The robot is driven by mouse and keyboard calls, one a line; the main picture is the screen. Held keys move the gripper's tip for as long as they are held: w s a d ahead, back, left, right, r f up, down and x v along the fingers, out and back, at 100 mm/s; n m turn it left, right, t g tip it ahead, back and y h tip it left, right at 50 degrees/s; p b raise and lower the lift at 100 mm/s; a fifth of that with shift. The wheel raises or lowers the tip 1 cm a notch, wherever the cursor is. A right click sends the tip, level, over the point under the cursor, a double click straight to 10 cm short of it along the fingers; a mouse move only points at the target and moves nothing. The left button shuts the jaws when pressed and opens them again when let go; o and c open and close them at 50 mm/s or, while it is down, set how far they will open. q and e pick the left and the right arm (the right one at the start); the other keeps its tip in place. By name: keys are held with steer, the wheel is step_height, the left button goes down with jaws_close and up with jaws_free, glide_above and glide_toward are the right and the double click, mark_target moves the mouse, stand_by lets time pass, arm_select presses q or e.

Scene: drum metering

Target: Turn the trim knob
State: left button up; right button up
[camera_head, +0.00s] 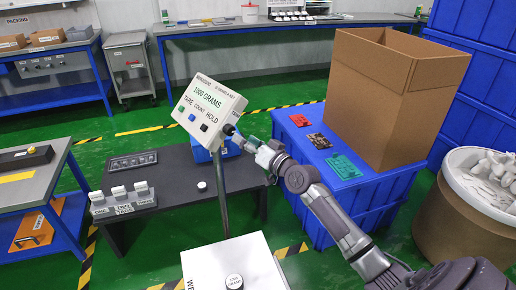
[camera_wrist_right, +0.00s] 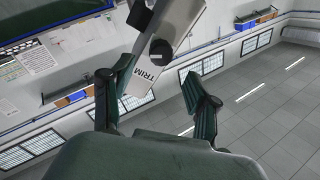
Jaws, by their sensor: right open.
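The trim knob (camera_head: 229,129) is a small black knob on the right side of the white indicator box (camera_head: 208,107), which reads 1000 GRAMS and sits on a post. My right gripper (camera_head: 247,143) is just right of the knob, its fingers towards it. In the right wrist view the black knob (camera_wrist_right: 160,48) sits on the grey side face marked TRIM, ahead of and between the open fingers of my right gripper (camera_wrist_right: 156,72). Neither finger clearly touches the knob; exact contact is hard to tell. My left gripper is out of view.
A white scale platform (camera_head: 237,265) with a round weight stands below the post. A dark bench (camera_head: 165,181) behind holds labelled weights. A blue crate (camera_head: 345,190) with coloured cards and a large cardboard box (camera_head: 385,100) stand right of the indicator.

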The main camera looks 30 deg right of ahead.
steer(key=s+d, duration=0.1)
steer(key=s, duration=0.5)
steer(key=shift+f, duration=0.2)
